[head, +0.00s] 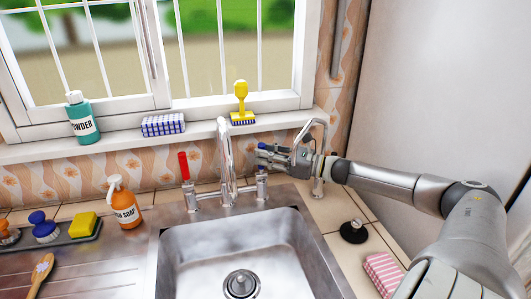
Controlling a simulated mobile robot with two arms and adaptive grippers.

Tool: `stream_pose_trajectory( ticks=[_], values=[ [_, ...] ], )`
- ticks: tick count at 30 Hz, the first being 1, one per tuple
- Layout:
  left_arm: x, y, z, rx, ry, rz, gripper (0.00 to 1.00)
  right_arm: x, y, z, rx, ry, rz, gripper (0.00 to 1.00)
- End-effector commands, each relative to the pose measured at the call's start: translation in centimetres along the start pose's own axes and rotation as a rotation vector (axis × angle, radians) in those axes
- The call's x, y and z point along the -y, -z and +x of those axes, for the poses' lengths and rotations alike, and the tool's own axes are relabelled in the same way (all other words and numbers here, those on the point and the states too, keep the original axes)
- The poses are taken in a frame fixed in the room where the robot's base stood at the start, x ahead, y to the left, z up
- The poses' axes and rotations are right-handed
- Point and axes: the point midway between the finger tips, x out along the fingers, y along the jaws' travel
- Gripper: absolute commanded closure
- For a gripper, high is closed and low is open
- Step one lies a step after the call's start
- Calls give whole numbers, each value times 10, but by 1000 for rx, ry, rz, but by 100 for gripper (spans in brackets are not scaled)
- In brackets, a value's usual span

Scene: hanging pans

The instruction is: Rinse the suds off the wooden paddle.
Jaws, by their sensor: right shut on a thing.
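The wooden paddle (42,268) lies on the ribbed metal drainboard at the lower left, with pale spots on its face that may be suds. The steel sink basin (204,247) is empty apart from its drain (240,284). The faucet (225,160) stands behind it, and I see no water running. The red tap handle (183,166) stands upright on the left valve. My right gripper (272,157) is shut at the right valve (261,184), on what looks like the blue tap handle; the fingers mostly hide it. My left gripper is out of view.
An orange soap bottle (124,203), a yellow sponge (83,224) and a blue-knobbed brush (43,227) stand left of the sink. A black stopper (354,231) and a pink striped cloth (383,271) lie to the right.

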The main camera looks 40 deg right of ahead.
Motion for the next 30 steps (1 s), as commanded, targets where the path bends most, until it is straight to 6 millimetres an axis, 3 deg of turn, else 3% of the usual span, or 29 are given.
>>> stream_pose_trajectory(
  ticks=[12, 24, 25, 30],
  values=[
    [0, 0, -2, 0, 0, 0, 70, -14, 4, -10, 111, 2, -159, 100],
    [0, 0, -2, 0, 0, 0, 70, -14, 3, -11, 120, 2, -179, 100],
    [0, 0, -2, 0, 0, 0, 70, -14, 3, -11, 120, 2, -179, 79],
    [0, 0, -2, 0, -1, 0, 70, -14, 3, -11, 120, 2, -179, 58]
  ],
)
